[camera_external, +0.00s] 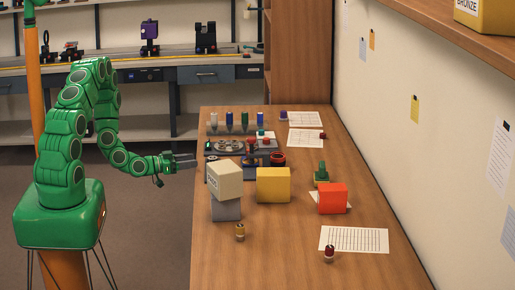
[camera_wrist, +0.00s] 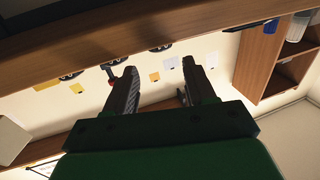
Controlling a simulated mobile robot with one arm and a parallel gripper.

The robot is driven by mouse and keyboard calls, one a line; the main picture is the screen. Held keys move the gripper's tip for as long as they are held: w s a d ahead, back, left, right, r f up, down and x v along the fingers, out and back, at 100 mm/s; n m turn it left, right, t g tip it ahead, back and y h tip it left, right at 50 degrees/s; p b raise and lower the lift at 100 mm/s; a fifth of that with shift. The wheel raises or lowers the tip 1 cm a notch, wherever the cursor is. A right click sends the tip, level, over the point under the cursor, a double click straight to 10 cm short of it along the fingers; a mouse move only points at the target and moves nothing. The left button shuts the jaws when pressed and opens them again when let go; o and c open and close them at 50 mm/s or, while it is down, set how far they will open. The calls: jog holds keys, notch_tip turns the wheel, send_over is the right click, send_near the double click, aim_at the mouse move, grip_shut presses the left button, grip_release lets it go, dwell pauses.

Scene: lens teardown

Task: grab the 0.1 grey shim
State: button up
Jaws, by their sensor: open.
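My gripper (camera_external: 184,161) is at the left edge of the wooden table, level with a dark tray of parts and apart from it. In the wrist view my gripper (camera_wrist: 155,85) is open, with nothing visible between its fingers. I cannot make out a grey shim marked 0.1 in either view. The dark tray (camera_external: 215,147) holds small round and metal parts too small to tell apart. A grey block (camera_external: 226,210) stands on the table under a cream block (camera_external: 226,178) with unreadable lettering on its side.
A yellow block (camera_external: 273,185) and an orange-red block (camera_external: 332,199) stand right of the stack. Several small bottles (camera_external: 245,121) stand in a row behind the tray. The table's near left is clear.

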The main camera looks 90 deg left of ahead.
jog(key=shift+x, duration=3.35)
jog(key=shift+c, duration=0.5)
jog(key=c, duration=0.7)
